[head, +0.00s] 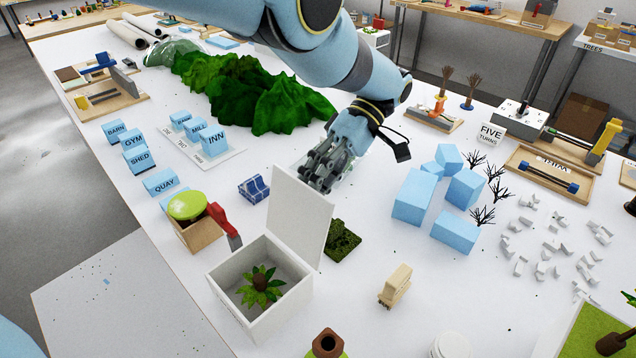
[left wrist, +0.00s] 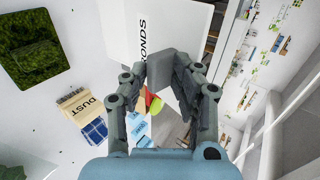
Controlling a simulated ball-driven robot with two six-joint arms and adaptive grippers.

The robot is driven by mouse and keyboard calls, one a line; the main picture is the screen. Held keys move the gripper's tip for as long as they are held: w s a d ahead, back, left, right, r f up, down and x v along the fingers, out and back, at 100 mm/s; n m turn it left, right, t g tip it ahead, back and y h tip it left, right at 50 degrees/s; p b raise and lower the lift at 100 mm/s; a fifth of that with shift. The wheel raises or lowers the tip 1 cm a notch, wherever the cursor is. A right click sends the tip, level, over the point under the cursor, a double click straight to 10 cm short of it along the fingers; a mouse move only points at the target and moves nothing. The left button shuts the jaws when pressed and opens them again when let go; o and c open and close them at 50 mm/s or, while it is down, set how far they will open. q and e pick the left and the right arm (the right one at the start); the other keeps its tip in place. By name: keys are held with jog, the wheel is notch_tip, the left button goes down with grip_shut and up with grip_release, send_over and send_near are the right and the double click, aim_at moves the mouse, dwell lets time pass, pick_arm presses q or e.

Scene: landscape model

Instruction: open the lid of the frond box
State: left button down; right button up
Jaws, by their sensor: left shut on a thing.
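The frond box (head: 240,309) is a white open-topped box near the front of the table in the head view. A green frond plant with a brown middle (head: 262,284) lies inside it. Its white lid (head: 298,220) stands raised, about upright, along the box's far right side. The lid with its partly hidden label also fills the top of the left wrist view (left wrist: 180,25). My left gripper (head: 322,178) is at the lid's top edge, shut on it. Its fingers also show in the left wrist view (left wrist: 157,78). My right gripper is not in view.
Light blue blocks (head: 411,197) stand farther right.

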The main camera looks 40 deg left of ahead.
pick_arm(q)
jog(key=shift+s+d+f, duration=0.25)
jog(key=shift+s+f, duration=0.4)
jog(key=shift+f, duration=0.3)
jog(key=c, duration=1.2)
grip_release()
jog(key=shift+a, duration=0.15)
jog(key=shift+r, duration=0.1)
jog(key=shift+c, duration=0.4)
